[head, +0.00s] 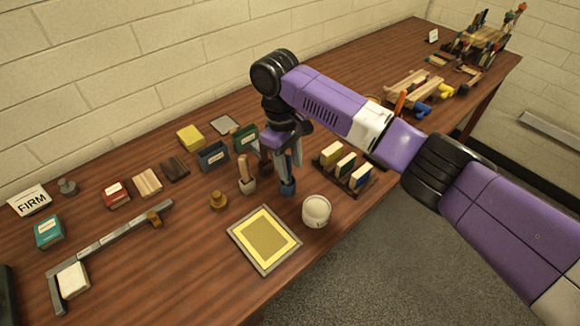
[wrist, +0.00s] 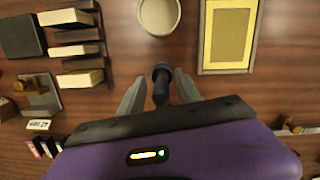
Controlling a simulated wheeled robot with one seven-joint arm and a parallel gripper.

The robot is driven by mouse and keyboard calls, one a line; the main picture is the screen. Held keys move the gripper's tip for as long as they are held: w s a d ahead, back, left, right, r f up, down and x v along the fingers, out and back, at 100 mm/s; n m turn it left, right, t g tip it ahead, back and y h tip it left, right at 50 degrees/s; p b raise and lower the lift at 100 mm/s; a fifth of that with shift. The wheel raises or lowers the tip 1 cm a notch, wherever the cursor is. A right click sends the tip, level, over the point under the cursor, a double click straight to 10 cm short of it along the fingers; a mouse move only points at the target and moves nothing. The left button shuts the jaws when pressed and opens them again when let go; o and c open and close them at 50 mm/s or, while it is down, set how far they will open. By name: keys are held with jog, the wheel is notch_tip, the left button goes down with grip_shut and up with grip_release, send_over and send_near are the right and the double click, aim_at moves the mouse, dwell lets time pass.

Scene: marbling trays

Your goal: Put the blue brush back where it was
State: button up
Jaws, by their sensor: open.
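The blue brush (head: 287,188) is at the lower end of my gripper (head: 288,168) in the head view, on or just above the table. In the wrist view a dark blue upright piece, which looks like this brush (wrist: 161,84), lies between the two fingers of my gripper (wrist: 158,92). The fingers are apart, with one on each side of it, and are open. The brush's lower part is partly hidden by the fingers. I cannot tell whether it stands in a holder. A second brush with a wooden handle (head: 244,168) stands just to the left.
A white cup (head: 316,209) stands close, front right of my gripper, beside a yellow framed tray (head: 287,253). A rack of upright blocks (head: 362,185) is to the right. Small boxes (head: 213,156) sit behind left. A grey L-shaped bar (head: 110,238) lies front left.

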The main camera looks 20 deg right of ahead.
jog(key=r, duration=0.3)
jog(key=w+r, duration=0.1)
jog(key=r, duration=0.7)
jog(key=shift+w+a+r, duration=0.1)
jog(key=shift+w+a, duration=0.1)
jog(key=shift+a, duration=0.2)
